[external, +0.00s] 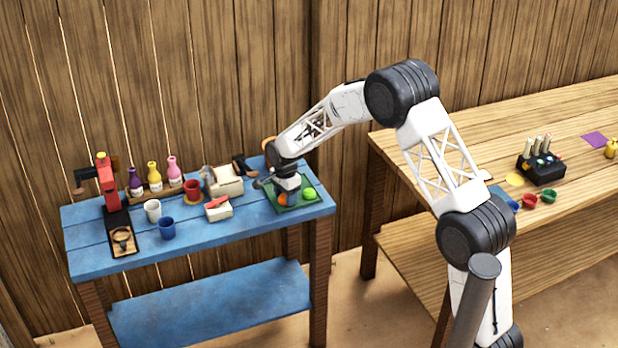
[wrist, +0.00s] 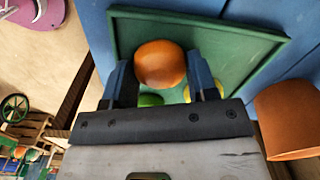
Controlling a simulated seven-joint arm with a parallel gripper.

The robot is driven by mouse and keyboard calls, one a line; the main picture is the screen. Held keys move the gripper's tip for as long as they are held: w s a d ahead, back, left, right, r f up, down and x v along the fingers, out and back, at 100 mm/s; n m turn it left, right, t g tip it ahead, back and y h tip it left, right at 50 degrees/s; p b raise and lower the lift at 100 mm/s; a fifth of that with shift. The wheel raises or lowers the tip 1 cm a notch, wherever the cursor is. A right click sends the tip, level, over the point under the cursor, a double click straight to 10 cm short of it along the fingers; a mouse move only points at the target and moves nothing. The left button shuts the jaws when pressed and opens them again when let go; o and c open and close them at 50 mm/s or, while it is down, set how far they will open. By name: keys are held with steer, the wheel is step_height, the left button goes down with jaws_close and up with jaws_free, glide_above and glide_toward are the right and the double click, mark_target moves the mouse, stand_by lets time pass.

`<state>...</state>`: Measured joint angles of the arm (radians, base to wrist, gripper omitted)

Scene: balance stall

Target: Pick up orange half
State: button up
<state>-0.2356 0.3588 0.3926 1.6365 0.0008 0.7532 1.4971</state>
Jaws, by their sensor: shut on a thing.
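The orange half (wrist: 160,64) shows in the wrist view as a rounded orange dome between the two fingers of my gripper (wrist: 163,80). My gripper is shut on it, over the green tray (wrist: 270,42). In the external view my gripper (external: 290,198) points down at the tray (external: 308,206) on the right end of the blue table, and a bit of the orange half (external: 284,200) shows beside it. I cannot tell whether the orange half touches the tray. Its cut face is hidden.
A green fruit (external: 309,194) lies in the tray, and a yellow piece (wrist: 208,90) shows behind a finger. An orange cup-like thing (wrist: 288,118) stands close by. Left on the blue table (external: 90,262) are cups, bottles and a red press (external: 108,183).

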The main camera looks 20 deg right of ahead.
steer(key=shift+r, duration=0.15)
steer(key=shift+r, duration=0.85)
steer(key=shift+s+r, duration=0.3)
steer(key=shift+r, duration=0.5)
steer(key=s+d, duration=0.1)
steer(key=s, duration=0.6)
steer(key=s+d+r, duration=0.1)
steer(key=s+d, duration=0.1)
steer(key=s, duration=0.6)
steer(key=shift+d+r, duration=0.2)
steer(key=shift+d, duration=0.1)
steer(key=shift+w, duration=0.15)
